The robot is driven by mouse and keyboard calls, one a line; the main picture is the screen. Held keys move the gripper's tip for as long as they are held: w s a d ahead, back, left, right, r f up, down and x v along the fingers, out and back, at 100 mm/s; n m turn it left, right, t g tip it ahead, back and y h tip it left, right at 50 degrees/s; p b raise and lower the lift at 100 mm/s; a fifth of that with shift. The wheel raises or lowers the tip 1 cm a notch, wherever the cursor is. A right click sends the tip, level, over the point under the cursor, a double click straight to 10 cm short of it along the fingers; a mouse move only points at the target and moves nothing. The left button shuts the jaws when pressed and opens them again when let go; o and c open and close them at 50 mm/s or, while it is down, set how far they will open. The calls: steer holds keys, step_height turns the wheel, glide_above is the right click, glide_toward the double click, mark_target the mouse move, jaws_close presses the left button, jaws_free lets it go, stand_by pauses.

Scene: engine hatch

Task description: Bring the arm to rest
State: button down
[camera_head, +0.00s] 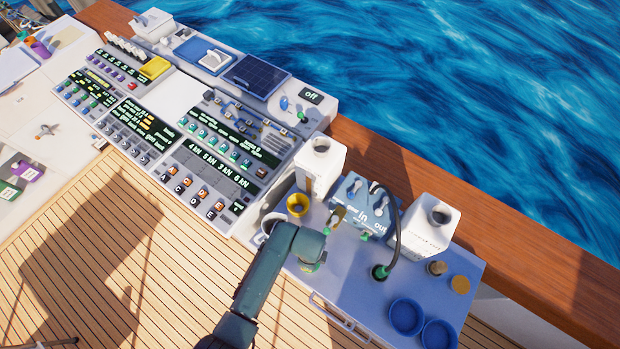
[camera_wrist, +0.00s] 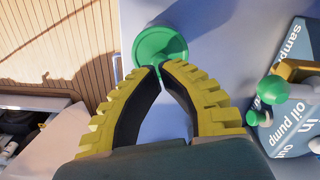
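My gripper (camera_wrist: 161,68) has ribbed yellow fingers with dark inner pads. In the wrist view its fingertips are close together, with only a narrow gap between them. A green round fitting (camera_wrist: 160,45) lies right at the fingertips. I cannot tell whether the fingers grip it or only stand in front of it. In the head view my arm comes from the bottom and my gripper (camera_head: 313,262) is low over the left part of the blue-grey cabinet top (camera_head: 350,290), partly hidden by the wrist.
The blue oil pump (camera_head: 357,205) with its black hose stands close by, between two white canisters (camera_head: 320,165) (camera_head: 430,225). A yellow cup (camera_head: 298,204) is left of the pump. Blue dishes (camera_head: 406,316) are at right. A control panel (camera_head: 180,130) lies left; the wooden deck (camera_head: 150,270) is open.

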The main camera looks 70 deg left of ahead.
steer(key=shift+f+b, duration=0.85)
steer(key=shift+f, duration=0.4)
steer(key=shift+r, duration=0.1)
step_height(320, 180, up, 7)
steer(key=p, duration=0.7)
steer(key=shift+p, duration=0.3)
